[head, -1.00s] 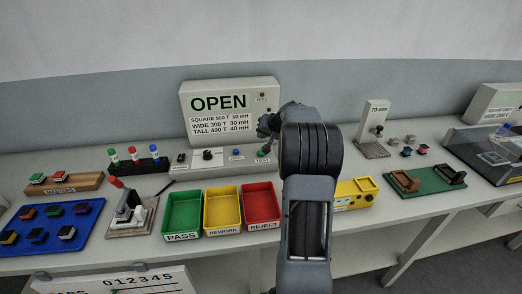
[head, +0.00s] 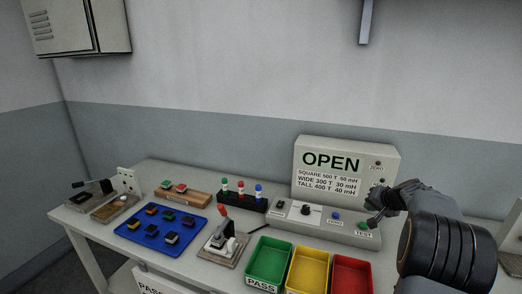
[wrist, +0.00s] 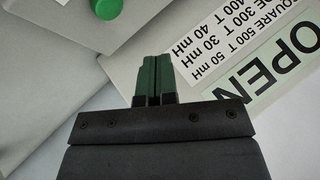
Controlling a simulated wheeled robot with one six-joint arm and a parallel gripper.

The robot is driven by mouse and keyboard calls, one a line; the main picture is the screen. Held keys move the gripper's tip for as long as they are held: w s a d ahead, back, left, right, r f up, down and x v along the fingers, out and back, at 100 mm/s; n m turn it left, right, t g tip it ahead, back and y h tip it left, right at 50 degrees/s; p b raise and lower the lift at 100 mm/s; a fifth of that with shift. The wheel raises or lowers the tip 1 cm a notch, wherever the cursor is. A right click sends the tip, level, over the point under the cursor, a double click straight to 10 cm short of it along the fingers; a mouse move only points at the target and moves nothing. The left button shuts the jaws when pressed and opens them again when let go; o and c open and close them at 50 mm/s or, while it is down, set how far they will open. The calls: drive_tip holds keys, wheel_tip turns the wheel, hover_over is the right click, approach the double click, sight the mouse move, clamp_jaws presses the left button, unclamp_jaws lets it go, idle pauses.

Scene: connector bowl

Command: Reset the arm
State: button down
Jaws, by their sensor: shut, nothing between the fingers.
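My gripper (wrist: 152,75) is shut with nothing between its two green fingers, which lie side by side in the wrist view. In the head view my arm reaches in from the right, with the gripper (head: 373,222) close to the TEST end of the tester. The tester (head: 346,168) is a grey box whose panel reads OPEN. Its green button (wrist: 108,8) shows in the wrist view, apart from the fingertips. In the head view the gripper is small and dark, and I cannot tell its exact height above the button.
Green PASS (head: 268,262), yellow (head: 306,270) and red (head: 352,275) bins stand in front of the tester. A blue tray (head: 140,236) with several parts, a wooden block (head: 190,200) and a lever fixture (head: 208,252) are to the left. A wall cabinet (head: 80,25) hangs at upper left.

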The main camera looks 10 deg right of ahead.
drive_tip(key=s+f, duration=0.1)
drive_tip(key=s+a+f+g, duration=0.1)
drive_tip(key=s+f, duration=0.1)
drive_tip(key=s+a+f+g, duration=0.1)
drive_tip(key=shift+s+a+f+m, duration=0.15)
drive_tip(key=shift+f+m, duration=0.1)
drive_tip(key=shift+m, duration=0.05)
drive_tip(key=s+a+r+n+g+p, duration=0.1)
drive_tip(key=s+a+r+n, duration=0.2)
drive_tip(key=s+a, duration=0.8)
drive_tip(key=s+a+r+n+g+h+p, duration=0.1)
drive_tip(key=s+a+n, duration=0.4)
drive_tip(key=s+a, duration=0.6)
drive_tip(key=a+r+g, duration=0.1)
drive_tip(key=a+r, duration=0.1)
drive_tip(key=a, duration=0.2)
drive_tip(key=shift+s+a+r+h, duration=0.15)
drive_tip(key=shift+s+r+h, duration=0.15)
drive_tip(key=shift+s, duration=0.1)
